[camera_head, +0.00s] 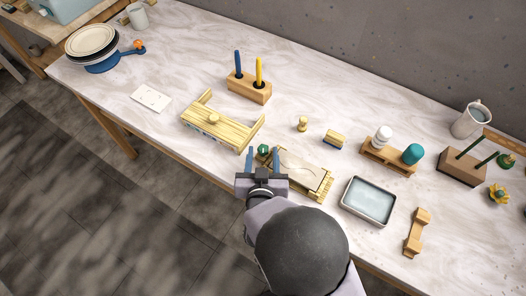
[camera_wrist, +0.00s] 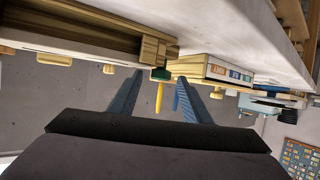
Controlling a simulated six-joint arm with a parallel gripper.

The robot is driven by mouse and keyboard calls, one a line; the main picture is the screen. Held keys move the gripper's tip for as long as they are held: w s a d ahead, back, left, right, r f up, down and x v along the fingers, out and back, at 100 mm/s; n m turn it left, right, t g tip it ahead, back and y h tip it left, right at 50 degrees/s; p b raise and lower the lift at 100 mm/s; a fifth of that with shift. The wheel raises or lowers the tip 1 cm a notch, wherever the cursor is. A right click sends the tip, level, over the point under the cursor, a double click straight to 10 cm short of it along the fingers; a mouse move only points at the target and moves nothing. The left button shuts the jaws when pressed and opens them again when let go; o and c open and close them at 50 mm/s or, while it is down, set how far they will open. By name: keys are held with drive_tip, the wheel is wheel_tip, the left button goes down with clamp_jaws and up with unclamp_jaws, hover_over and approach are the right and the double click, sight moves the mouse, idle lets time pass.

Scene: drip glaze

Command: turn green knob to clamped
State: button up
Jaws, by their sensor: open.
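The small green knob (camera_head: 263,149) sits at the near end of a pale wooden fixture, close to a wooden frame (camera_head: 218,122). In the wrist view, which looks inverted, the green knob (camera_wrist: 160,74) shows near the gap between my fingers, at a wooden edge. My gripper (camera_head: 262,161) is open, its two blue fingers apart on either side of the knob's line in the head view. In the wrist view my gripper (camera_wrist: 160,79) holds nothing. I cannot tell whether a finger touches the knob, nor read its setting.
A wooden tray (camera_head: 319,191) with a pale panel lies right of the knob. A metal basin (camera_head: 368,201) stands further right. A wooden block (camera_head: 248,88) with blue and yellow sticks is behind.

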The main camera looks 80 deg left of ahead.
drive_tip(key=p+v, duration=0.2)
drive_tip(key=v, duration=0.4)
drive_tip(key=shift+s+d+r, duration=0.1)
drive_tip(key=shift+d+r, duration=0.1)
drive_tip(key=shift+d, duration=0.05)
